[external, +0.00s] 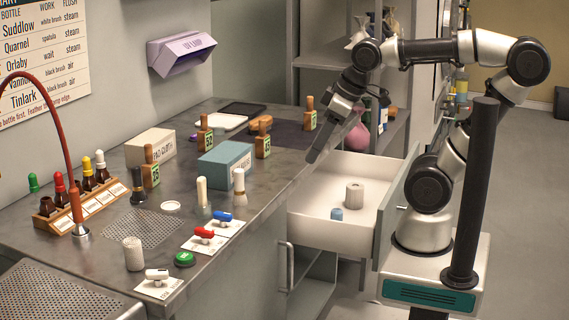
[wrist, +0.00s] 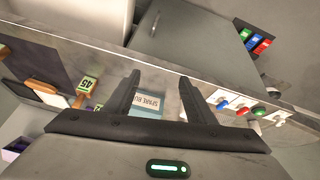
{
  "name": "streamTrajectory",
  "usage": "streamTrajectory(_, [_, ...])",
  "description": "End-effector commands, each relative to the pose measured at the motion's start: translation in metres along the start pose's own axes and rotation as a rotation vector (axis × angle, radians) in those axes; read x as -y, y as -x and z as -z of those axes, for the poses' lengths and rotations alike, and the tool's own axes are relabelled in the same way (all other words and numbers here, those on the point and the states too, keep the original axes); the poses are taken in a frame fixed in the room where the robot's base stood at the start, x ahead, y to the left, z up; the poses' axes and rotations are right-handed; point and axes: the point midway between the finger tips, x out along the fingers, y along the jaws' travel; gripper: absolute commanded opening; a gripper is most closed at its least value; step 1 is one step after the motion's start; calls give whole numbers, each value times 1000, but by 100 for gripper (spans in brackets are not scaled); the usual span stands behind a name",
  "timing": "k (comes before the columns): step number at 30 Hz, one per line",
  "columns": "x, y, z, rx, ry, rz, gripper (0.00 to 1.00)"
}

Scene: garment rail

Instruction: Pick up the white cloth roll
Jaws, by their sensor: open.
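A white roll (external: 354,194) with a grey centre stands upright in the open white drawer (external: 312,226). A second pale, rough-textured cylinder (external: 133,253) stands on the counter's near part; I cannot tell for certain which is the cloth roll. My gripper (external: 321,150) is open and empty, above the counter edge and the back of the drawer, up and to the left of the roll in the drawer. In the wrist view its two fingers (wrist: 158,97) stand apart, with the counter edge and a blue box behind them. I make out neither roll in the wrist view.
A small blue cylinder (external: 337,214) stands beside the roll in the drawer. The counter (external: 110,220) holds a blue box (external: 224,164), a white box (external: 150,147), numbered brushes, bottles in a rack and coloured switches. A red hose (external: 62,150) arches at the left.

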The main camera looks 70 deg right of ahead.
Motion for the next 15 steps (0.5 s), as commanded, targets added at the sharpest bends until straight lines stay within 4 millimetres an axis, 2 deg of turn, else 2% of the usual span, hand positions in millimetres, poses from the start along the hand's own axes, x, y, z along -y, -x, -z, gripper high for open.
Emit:
streamTrajectory(1, [6, 12, 28, 19, 111, 12, 50])
streamTrajectory(3, [18, 21, 65, 46, 305, 33, 50])
streamTrajectory(7, [53, 26, 135, 90, 706, 87, 50])
streamTrajectory(11, [102, 18, 196, 117, 1104, 157, 50])
streamTrajectory(15, [168, -2, 246, 126, 1525, 250, 50])
